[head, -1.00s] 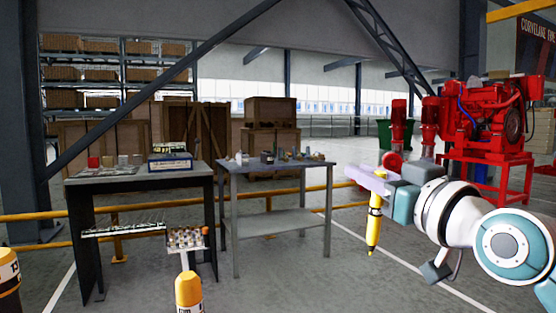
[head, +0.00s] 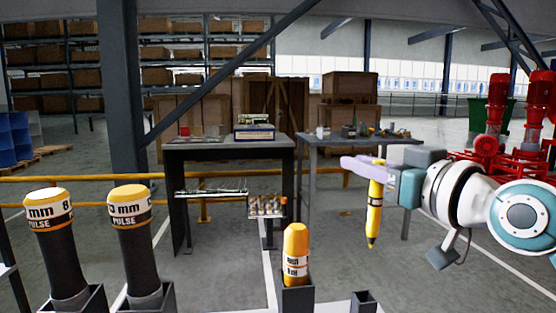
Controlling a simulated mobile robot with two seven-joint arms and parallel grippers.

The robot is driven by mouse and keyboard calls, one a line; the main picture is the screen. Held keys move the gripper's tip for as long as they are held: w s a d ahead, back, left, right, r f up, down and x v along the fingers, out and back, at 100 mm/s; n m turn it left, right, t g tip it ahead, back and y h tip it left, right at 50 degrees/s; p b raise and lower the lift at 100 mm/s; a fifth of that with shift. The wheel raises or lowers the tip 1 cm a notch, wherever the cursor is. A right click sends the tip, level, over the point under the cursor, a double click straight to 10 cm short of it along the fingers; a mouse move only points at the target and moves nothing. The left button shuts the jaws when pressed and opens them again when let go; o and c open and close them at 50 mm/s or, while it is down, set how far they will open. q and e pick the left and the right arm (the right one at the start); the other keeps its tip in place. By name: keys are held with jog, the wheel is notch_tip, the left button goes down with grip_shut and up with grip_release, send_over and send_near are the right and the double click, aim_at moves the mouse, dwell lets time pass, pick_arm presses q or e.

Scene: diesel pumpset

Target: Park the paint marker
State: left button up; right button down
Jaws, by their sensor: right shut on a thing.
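The marker is in the air, in front of the tables. Below it and slightly left, at the bottom edge, is a small dark square holder (head: 364,303) with nothing seen standing in it. The marker is apart from it. My left gripper is not in view.
Two black, yellow-topped tools (head: 128,230) and (head: 55,235) stand in holders at lower left. A smaller yellow-capped thing (head: 296,252) stands in another holder nearby.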

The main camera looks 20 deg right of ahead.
notch_tip(320, 180, down, 13)
jog(key=b, duration=1)
jog(key=shift+r+p, duration=0.1)
jog(key=shift+p, duration=0.2)
dwell(0.5)
jog(key=shift+f, duration=0.2)
dwell(0.5)
jog(key=shift+f+b, duration=0.8)
jog(key=shift+f, duration=0.05)
jog(key=c, duration=0.7)
grip_release()
jog(key=shift+s, duration=0.1)
